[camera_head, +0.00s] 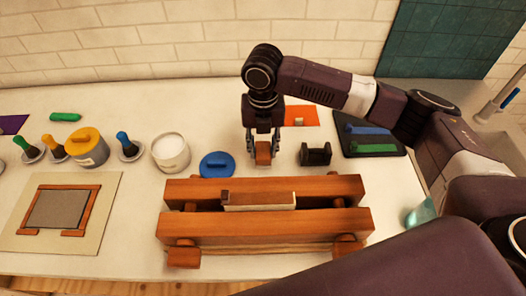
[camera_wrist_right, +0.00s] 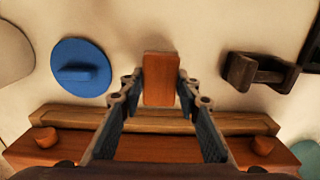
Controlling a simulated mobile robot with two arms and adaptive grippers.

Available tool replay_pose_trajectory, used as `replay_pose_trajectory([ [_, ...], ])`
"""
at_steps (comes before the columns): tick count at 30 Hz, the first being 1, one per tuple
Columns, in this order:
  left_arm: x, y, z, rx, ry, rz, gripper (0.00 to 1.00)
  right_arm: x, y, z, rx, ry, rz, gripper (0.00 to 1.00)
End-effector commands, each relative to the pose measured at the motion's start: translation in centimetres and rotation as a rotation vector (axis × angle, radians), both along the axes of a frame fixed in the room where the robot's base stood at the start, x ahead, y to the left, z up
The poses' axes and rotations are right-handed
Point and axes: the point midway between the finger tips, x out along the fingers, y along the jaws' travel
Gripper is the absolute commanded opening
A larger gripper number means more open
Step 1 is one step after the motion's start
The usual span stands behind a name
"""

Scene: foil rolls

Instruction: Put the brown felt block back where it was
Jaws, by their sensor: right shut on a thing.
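My right gripper (camera_head: 263,140) points straight down over the table behind the wooden press and is shut on a brown block (camera_head: 263,154). In the right wrist view the brown block (camera_wrist_right: 161,78) sits between the two fingertips (camera_wrist_right: 160,88). I cannot tell whether its underside touches the table. A dark cradle-shaped holder (camera_head: 316,154) stands empty just right of the block; the holder also shows in the right wrist view (camera_wrist_right: 258,72). My left gripper is not in view.
The wooden press (camera_head: 265,226), bearing a pale bar (camera_head: 259,201), stands in front. A blue lid (camera_head: 217,165) and white pot (camera_head: 170,153) are left. An orange pad (camera_head: 301,116) lies behind; a black tray (camera_head: 368,136) with blue and green rollers is right.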

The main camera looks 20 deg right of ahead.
Motion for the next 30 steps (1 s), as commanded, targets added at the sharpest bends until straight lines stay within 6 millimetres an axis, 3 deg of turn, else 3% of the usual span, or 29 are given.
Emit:
replay_pose_trajectory([
  [6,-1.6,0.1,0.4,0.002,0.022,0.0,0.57,0.0,0.0,-2.4,0.001,0.001,-0.001,0.11],
  [17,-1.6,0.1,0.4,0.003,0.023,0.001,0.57,0.0,0.1,-2.8,0.001,0.001,-0.001,0.11],
  [18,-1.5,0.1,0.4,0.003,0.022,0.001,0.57,0.0,0.0,-2.8,0.001,0.001,-0.001,0.34],
  [22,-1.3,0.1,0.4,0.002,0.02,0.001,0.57,0.0,0.0,-2.8,0.0,0.001,-0.001,0.48],
  [30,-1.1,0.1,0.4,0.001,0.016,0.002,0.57,0.0,0.0,-2.7,0.0,0.0,-0.001,0.48],
])
